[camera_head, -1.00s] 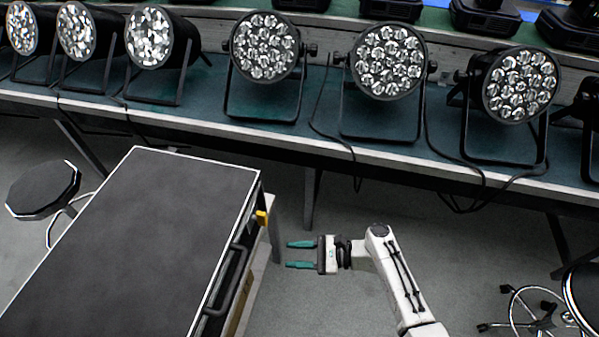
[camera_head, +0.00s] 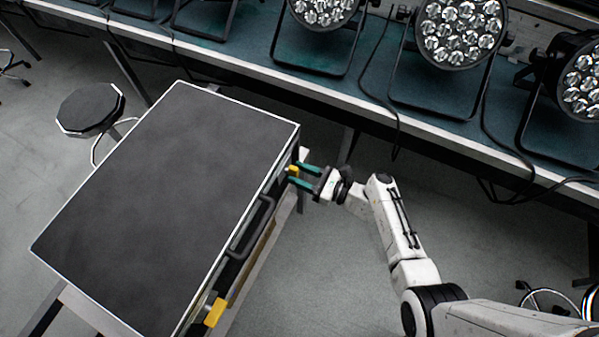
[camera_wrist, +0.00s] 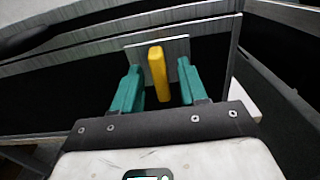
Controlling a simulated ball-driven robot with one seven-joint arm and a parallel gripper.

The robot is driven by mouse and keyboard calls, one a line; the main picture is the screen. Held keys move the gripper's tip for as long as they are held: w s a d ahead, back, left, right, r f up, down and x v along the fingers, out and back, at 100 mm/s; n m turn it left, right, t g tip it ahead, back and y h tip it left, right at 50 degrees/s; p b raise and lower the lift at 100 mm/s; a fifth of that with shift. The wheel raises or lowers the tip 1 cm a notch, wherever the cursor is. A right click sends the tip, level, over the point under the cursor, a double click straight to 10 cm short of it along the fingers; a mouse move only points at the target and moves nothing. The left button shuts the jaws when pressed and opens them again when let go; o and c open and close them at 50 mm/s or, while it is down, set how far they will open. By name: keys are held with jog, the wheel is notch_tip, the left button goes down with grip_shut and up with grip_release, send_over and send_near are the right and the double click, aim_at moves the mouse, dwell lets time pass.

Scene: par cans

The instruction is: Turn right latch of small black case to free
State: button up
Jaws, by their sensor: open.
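The small black case (camera_head: 175,190) has pale metal edges and lies flat on a stand at the left in the head view. Its right latch is a yellow tab (camera_head: 293,170) near the far end of the front side. In the wrist view the yellow latch (camera_wrist: 159,74) stands upright on a grey metal plate (camera_wrist: 178,47). My gripper (camera_head: 306,176) is open, with teal fingers at the latch. In the wrist view my gripper's fingers (camera_wrist: 160,88) are on either side of the latch, with a gap visible on each side.
A second yellow latch (camera_head: 215,312) and a black handle (camera_head: 252,228) are on the same side of the case. A long table (camera_head: 350,95) with par cans (camera_head: 460,32) runs behind. A stool (camera_head: 90,108) stands at the left. Floor is clear below my arm.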

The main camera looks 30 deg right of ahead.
jog(key=shift+w+a, duration=0.15)
grip_shut()
dwell(0.4)
